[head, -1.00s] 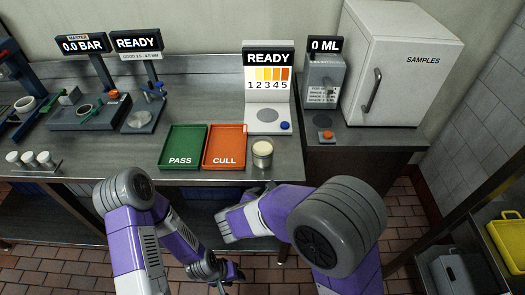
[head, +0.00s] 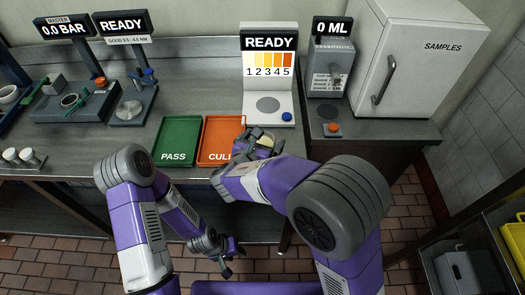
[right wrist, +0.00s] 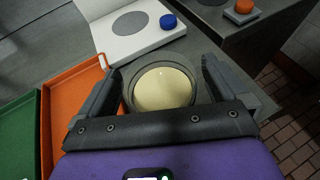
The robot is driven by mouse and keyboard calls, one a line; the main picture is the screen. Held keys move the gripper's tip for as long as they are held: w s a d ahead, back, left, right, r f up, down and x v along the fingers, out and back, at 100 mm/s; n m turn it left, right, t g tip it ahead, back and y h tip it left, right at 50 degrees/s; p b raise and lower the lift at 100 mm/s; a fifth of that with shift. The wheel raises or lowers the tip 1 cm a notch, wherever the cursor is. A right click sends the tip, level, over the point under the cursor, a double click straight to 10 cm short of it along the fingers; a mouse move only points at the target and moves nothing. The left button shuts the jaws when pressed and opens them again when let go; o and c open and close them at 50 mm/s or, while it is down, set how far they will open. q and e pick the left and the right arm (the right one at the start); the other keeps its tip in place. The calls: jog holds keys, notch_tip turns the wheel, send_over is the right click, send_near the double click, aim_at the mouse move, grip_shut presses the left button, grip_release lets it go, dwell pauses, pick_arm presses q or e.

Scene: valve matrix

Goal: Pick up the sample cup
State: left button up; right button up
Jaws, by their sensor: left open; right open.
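The sample cup (right wrist: 163,88) is a clear round cup with pale cream contents. It stands near the front edge of the bench, right of the orange CULL tray. In the right wrist view it lies between the two open fingers of my right gripper (right wrist: 160,85), one finger on each side. In the head view my right gripper (head: 258,143) partly covers the cup (head: 266,142). I cannot tell whether a finger touches it. My left gripper (head: 216,258) is open and empty, low in front of the bench.
The orange CULL tray (head: 211,155) and green PASS tray (head: 178,141) lie left of the cup. Behind it stands the colour-scale READY station (head: 270,112) with a blue button (right wrist: 168,22). A dispenser (head: 328,85) and the white SAMPLES fridge (head: 425,60) stand at right.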

jog(key=shift+x, duration=0.9)
jog(key=c, duration=1.2)
